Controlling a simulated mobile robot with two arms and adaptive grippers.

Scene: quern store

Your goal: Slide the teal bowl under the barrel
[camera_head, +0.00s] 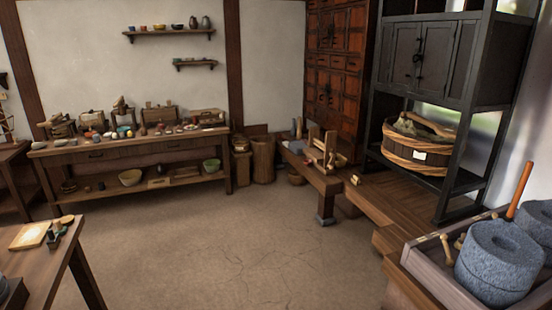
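No bowl that is clearly teal stands out. A green bowl (211,166) sits at the right end of the low shelf under the long wall table; its inside looks pale. A small teal-looking round thing (123,131) is on that table's top, too small to tell what it is. A brown barrel-like container (263,160) stands on the floor right of the table, in the corner. A wide wooden tub with rope bands (416,152) sits in the dark rack. Neither of my grippers is in view.
The long table (130,145) is crowded with small things. A wooden bench (318,180) stands right of centre. Grey millstones (498,262) sit in a tray at the lower right. The middle floor (230,240) is clear.

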